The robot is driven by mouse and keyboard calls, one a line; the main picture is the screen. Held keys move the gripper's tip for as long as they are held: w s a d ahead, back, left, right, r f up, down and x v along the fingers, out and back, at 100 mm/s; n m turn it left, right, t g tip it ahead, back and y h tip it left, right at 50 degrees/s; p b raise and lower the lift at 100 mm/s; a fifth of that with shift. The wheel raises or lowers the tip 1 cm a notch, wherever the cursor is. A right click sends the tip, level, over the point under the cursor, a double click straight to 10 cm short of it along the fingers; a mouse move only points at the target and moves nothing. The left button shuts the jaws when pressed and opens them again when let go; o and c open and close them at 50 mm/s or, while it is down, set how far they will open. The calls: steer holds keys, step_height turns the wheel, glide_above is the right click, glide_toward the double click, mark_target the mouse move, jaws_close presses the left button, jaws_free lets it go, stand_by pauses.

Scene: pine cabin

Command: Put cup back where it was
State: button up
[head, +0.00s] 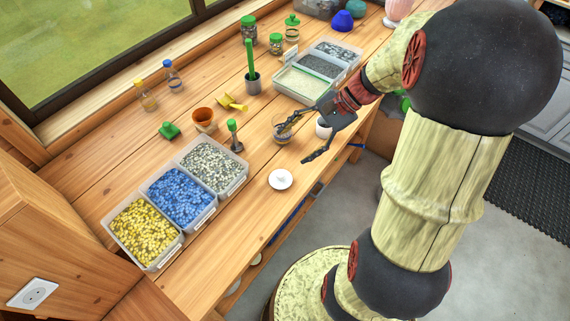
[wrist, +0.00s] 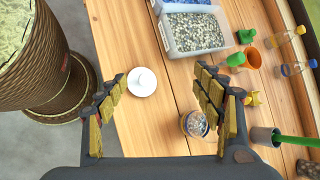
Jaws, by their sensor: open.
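My gripper (head: 299,143) is open and empty above the front of the workbench; both fingers also show in the wrist view (wrist: 165,88). A small clear glass cup or jar with grey bits (head: 281,130) stands by one fingertip in the head view; in the wrist view it (wrist: 193,124) lies between the fingers, nearer the right one. A white cup-like vessel (head: 323,129) stands behind the gripper, partly hidden by it. An orange cup or pot (head: 204,116) stands farther left, also in the wrist view (wrist: 254,57). I cannot tell which is the task's cup.
A white knobbed lid (head: 280,179) lies near the front edge. Bins of yellow, blue and grey pieces (head: 211,165) stand at left. A green-handled stamp (head: 234,137), yellow scoop (head: 232,103), grey pot (head: 253,85) and grey-filled trays (head: 320,67) surround the gripper. Bare wood lies around the lid.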

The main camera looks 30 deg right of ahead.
steer(key=s+a+r+n+t+h, duration=0.2)
steer(key=s+a+r+n+h, duration=0.5)
steer(key=s+a+r+n, duration=0.4)
steer(key=shift+s+r+n+t+h, duration=0.2)
steer(key=shift+s+n+t+h, duration=0.2)
steer(key=shift+n, duration=1.6)
